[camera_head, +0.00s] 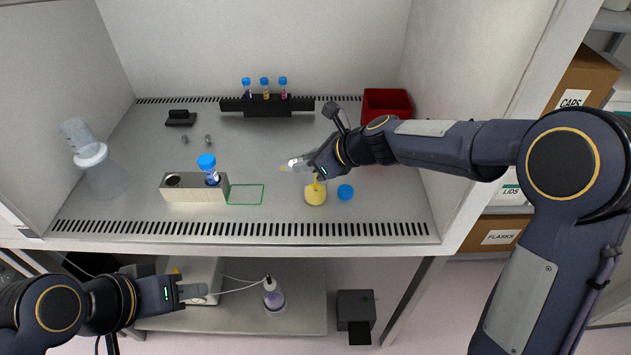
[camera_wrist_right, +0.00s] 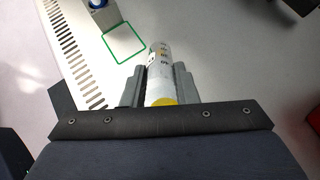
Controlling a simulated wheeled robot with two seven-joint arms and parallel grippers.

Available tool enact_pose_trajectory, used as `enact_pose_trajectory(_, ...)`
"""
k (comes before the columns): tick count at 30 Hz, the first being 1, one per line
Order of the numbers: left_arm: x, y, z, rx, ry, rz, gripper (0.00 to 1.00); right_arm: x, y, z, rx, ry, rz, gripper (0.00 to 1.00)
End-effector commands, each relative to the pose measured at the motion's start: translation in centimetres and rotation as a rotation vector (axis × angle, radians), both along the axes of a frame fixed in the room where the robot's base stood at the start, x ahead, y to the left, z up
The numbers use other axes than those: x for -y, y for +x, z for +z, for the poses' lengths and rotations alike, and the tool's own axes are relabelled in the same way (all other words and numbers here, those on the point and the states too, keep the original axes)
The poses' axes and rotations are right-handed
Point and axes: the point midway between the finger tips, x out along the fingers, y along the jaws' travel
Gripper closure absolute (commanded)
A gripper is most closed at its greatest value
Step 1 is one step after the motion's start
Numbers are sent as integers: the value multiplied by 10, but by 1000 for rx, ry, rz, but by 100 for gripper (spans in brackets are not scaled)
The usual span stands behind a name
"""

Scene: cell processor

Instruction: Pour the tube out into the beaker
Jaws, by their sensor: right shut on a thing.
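My right gripper (camera_head: 298,163) is shut on a clear tube (camera_wrist_right: 160,70), which lies nearly level between the fingers. Printed marks show on the tube in the right wrist view, with yellow at its end nearest the palm. The beaker (camera_head: 315,195) stands on the cabinet floor just below this gripper and holds yellow liquid. A narrow yellow streak shows between the gripper and the beaker's top. The beaker is not visible in the right wrist view. My left gripper (camera_head: 192,291) is low, in front of the cabinet, empty with its fingers apart.
A blue cap (camera_head: 345,192) lies right of the beaker. A metal block (camera_head: 192,195) holds a blue-capped tube (camera_head: 208,168), beside a green outlined square (camera_head: 246,195). A black rack (camera_head: 266,106) with capped tubes and a red bin (camera_head: 387,104) stand behind.

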Motion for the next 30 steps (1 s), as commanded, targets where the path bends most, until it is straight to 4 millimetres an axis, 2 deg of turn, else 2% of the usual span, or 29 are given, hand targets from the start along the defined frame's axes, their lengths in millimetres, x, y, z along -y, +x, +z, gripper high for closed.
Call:
enact_pose_trajectory(5,0,0,4,-1,0,0,64,0,0,3,-1,-3,0,100)
enact_pose_trajectory(15,0,0,77,0,0,0,64,-1,-1,25,-52,-89,2,100)
enact_pose_trajectory(26,0,0,137,0,0,0,64,0,-1,36,-102,-175,2,100)
enact_pose_trajectory(27,0,0,127,1,0,0,64,-3,0,31,-104,-192,8,100)
enact_pose_trajectory(30,0,0,121,-1,0,0,64,-3,0,37,-129,-241,10,100)
